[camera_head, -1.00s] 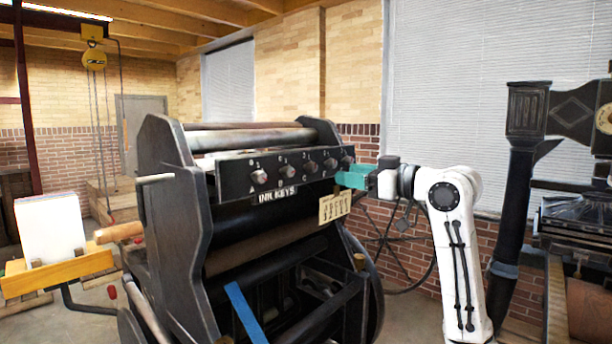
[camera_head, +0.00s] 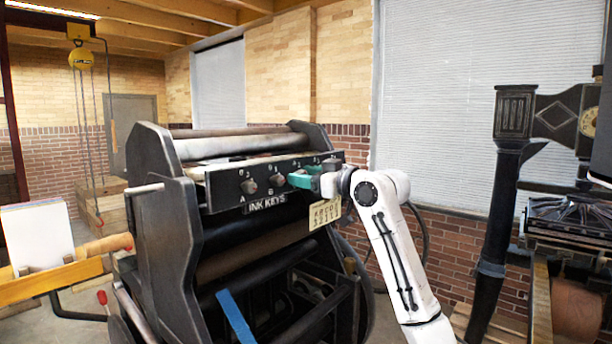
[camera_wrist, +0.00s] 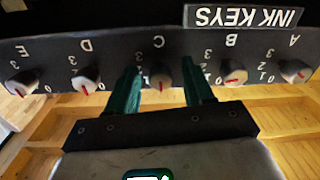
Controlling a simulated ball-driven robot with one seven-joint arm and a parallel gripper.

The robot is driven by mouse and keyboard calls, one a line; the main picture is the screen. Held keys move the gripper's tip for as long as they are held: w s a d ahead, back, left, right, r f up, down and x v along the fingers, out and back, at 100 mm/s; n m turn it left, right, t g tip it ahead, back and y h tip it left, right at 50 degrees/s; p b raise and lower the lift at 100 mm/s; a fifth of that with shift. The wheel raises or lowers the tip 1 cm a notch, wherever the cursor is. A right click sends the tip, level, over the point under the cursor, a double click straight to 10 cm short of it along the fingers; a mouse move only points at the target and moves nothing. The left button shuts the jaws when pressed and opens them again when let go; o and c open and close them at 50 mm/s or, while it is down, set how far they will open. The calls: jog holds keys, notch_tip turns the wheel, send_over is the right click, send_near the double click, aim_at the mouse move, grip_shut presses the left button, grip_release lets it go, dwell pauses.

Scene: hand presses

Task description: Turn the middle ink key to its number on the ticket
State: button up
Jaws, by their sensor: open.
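The middle ink key C (camera_wrist: 160,72) is a pale knob with a red mark on the dark key panel (camera_wrist: 120,48). In the wrist view, which shows the panel upside down, its mark points straight down the picture. My gripper (camera_wrist: 163,78) is open, with one teal finger on each side of key C; contact cannot be told. In the head view my gripper (camera_head: 299,178) hides key C. Key B (camera_wrist: 232,73) and key D (camera_wrist: 86,80) sit outside the fingers. The yellow ticket (camera_head: 325,214) hangs below the panel; its letters and figures are too small to read surely.
Key A (camera_wrist: 293,71) and key E (camera_wrist: 21,82) are at the panel's ends. An INK KEYS label (camera_head: 267,202) is below the panel. The press's dark side frame (camera_head: 165,210) stands left. Another press (camera_head: 515,150) stands at right.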

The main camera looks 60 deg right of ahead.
grip_shut()
dwell(0.4)
jog(key=shift+m+p, duration=2.85)
jog(key=shift+m, duration=1.05)
jog(key=shift+f, duration=0.1)
grip_release()
